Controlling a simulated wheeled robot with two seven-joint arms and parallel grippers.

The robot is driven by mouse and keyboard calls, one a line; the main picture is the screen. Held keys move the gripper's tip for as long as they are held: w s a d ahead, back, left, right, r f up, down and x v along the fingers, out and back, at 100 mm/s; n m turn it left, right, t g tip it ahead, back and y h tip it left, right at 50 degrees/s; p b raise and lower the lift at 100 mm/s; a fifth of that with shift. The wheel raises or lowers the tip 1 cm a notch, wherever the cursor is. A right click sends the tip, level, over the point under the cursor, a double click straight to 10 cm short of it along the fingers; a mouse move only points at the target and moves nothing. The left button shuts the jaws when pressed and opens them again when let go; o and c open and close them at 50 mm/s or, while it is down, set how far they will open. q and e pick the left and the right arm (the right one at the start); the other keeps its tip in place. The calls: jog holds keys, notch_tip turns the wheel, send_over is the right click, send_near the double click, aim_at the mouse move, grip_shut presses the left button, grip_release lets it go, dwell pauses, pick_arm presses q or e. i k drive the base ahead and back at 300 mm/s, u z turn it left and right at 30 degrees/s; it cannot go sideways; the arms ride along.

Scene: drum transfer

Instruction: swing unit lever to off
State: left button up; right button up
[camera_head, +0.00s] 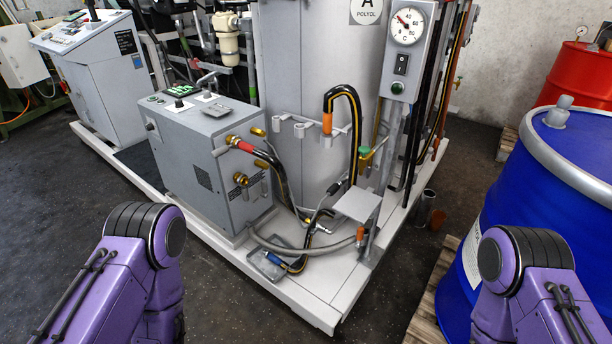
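The grey unit box (215,160) stands on the white platform left of the tall grey cabinet. My purple left arm shows at the bottom left and my purple right arm at the bottom right, both well short of the unit. Neither gripper is in view.
A black hose (277,172) runs from the unit's right face. Another hose (353,110) loops on the cabinet's rack. A gauge panel (404,49) hangs at the right. A blue drum (545,205) stands on a wooden pallet (428,318). Dark floor is clear at the left.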

aim_at(265, 189)
jog(key=z, duration=0.4)
jog(key=i, duration=1.1)
jog(key=z, duration=0.1)
